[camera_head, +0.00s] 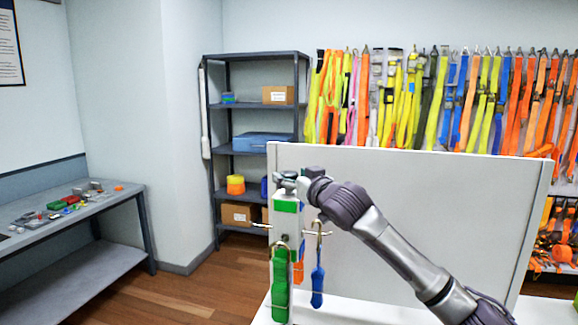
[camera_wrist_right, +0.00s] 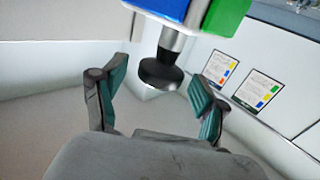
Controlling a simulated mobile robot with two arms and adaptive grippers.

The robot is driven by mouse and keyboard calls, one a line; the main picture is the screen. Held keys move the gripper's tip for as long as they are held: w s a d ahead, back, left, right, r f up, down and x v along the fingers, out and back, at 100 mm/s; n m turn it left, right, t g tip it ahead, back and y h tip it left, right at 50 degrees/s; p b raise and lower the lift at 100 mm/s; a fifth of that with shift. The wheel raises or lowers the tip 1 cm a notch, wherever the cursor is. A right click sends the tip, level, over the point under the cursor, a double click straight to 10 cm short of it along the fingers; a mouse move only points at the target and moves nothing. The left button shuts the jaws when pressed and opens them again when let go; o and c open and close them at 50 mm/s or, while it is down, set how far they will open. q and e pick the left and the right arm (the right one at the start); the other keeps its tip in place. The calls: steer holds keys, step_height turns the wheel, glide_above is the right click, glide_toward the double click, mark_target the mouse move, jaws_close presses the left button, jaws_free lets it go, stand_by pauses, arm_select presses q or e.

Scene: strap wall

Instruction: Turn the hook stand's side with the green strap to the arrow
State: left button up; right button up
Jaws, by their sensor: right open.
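The hook stand (camera_head: 284,228) is a pale post with a green patch near its top, standing on a white surface. The green strap (camera_head: 280,285) hangs from a hook on its near left side. The blue strap (camera_head: 317,287) hangs on the right, and an orange strap (camera_head: 298,272) shows partly behind. My right gripper (camera_head: 287,182) is at the top of the stand. In the right wrist view its open fingers (camera_wrist_right: 158,80) lie on either side of a black knob (camera_wrist_right: 160,72), with gaps; blue and green faces show beyond the knob. I cannot make out the arrow. My left gripper is out of view.
A white panel (camera_head: 440,215) stands right behind my right arm. A dark shelf (camera_head: 258,107) with boxes and a wall of hanging straps (camera_head: 450,100) are farther back. A grey bench (camera_head: 75,215) with small parts is at the left. Two cards (camera_wrist_right: 240,80) show in the wrist view.

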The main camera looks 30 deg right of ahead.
steer(key=shift+w, duration=0.9)
steer(key=shift+c, duration=0.3)
jaws_close()
